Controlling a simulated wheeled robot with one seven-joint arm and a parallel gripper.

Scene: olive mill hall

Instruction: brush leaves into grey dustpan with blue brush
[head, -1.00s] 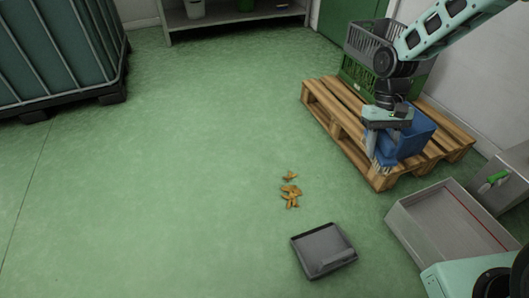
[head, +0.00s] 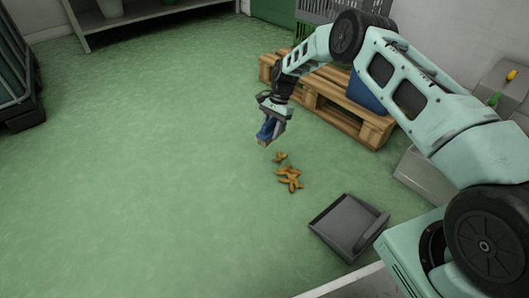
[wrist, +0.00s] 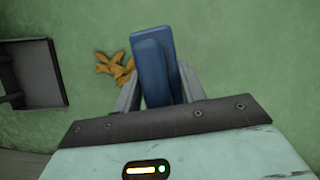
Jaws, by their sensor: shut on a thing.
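My gripper (head: 274,112) is shut on the blue brush (head: 267,130) and holds it over the green floor, just behind the leaves. In the wrist view the blue brush (wrist: 153,65) stands between the two fingers; its bristles are hidden there. The orange-brown leaves (head: 289,179) lie in a small loose cluster on the floor, with one piece slightly apart toward the brush. They show partly beside the brush in the wrist view (wrist: 113,67). The grey dustpan (head: 346,226) lies flat on the floor, nearer to me and right of the leaves, and is empty. It also shows at left in the wrist view (wrist: 37,73).
A wooden pallet (head: 330,103) with a blue bin (head: 368,94) and crates stands behind at the right. A grey box (head: 425,175) is partly hidden behind my arm. A shelf (head: 150,22) stands at the back. The floor to the left is clear.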

